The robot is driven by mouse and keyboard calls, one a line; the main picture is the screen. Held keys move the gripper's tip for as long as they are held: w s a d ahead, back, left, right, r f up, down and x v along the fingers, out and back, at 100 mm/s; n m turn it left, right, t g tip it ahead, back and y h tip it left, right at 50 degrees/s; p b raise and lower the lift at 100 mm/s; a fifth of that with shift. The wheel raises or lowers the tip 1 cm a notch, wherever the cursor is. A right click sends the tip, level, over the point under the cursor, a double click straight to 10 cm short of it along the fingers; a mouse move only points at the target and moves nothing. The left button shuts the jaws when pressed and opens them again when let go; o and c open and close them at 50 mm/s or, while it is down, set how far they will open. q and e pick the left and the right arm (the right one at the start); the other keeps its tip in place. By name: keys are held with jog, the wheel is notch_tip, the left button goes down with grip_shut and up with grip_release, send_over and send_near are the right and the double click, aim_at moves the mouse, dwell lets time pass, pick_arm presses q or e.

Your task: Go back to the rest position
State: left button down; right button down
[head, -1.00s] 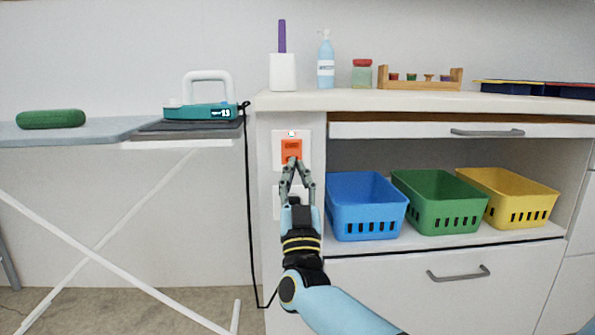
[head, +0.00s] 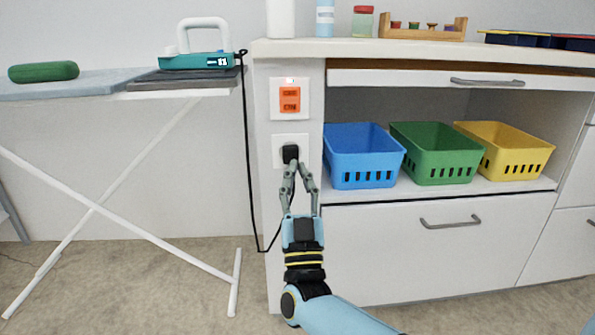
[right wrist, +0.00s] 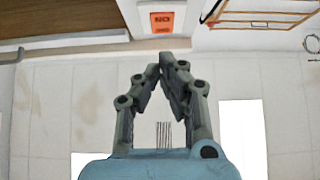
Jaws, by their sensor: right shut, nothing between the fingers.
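My right gripper (head: 294,166) is shut and empty. In the head view its fingertips appear just below the black plug (head: 290,152) in the lower wall outlet; I cannot tell the exact gap in depth. The orange switch (head: 290,99) is above the fingertips, on a white plate with a small reddish light over it. In the right wrist view the closed fingers (right wrist: 160,64) point toward the orange switch (right wrist: 162,22), clearly apart from it. My left gripper is in neither view.
The cabinet's open shelf holds a blue basket (head: 362,165), a green basket (head: 436,160) and a yellow basket (head: 508,155). An iron (head: 197,60) stands on the ironing board (head: 85,86) at left. Its black cord (head: 250,190) hangs beside the cabinet.

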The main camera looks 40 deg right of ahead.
dwell(0.3)
